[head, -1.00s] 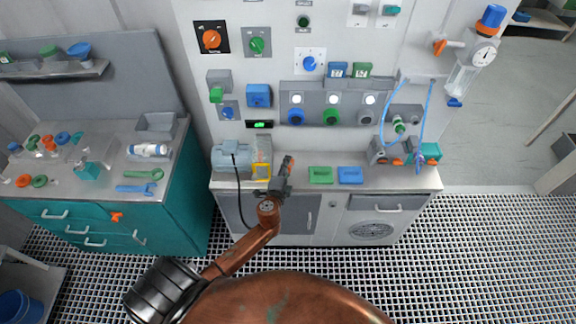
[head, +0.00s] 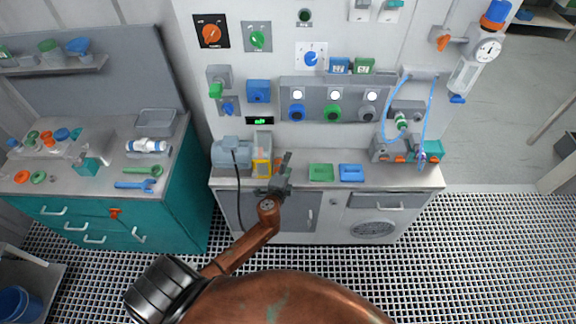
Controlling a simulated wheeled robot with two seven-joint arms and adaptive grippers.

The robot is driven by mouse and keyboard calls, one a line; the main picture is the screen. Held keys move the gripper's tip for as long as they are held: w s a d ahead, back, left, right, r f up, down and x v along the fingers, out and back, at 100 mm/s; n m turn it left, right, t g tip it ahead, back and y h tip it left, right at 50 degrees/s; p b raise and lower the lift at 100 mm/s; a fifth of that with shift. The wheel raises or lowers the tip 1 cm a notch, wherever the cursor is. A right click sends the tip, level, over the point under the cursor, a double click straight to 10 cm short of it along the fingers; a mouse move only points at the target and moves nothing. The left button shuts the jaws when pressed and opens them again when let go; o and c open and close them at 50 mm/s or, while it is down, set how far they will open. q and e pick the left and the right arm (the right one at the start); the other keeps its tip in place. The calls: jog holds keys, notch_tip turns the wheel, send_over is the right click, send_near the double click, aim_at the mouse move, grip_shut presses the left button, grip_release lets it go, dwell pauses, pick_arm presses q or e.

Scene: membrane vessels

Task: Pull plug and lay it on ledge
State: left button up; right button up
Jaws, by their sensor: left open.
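My left gripper (head: 281,165) is open above the front of the grey counter, just right of a yellow-and-clear unit (head: 262,160). I see nothing held in it. I cannot tell for certain which fitting is the plug. A black cable (head: 236,176) runs from the top of a blue-grey motor (head: 225,153) down over the counter's front edge, left of the gripper. A green-handled fitting (head: 215,90) and a blue one (head: 227,108) sit on the wall panel, up and left of the gripper. The counter's ledge (head: 400,178) has bare room at the right. My right gripper is not in view.
A green tray (head: 320,173) and a blue tray (head: 351,173) lie right of the gripper. Blue hoses (head: 430,112) loop above fittings at the counter's right end. A teal cabinet (head: 180,200) with tools on top stands at left.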

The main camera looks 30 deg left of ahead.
pick_arm(q)
jog(key=shift+s+f, duration=0.1)
jog(key=shift+f, duration=0.05)
jog(key=v, duration=1.2)
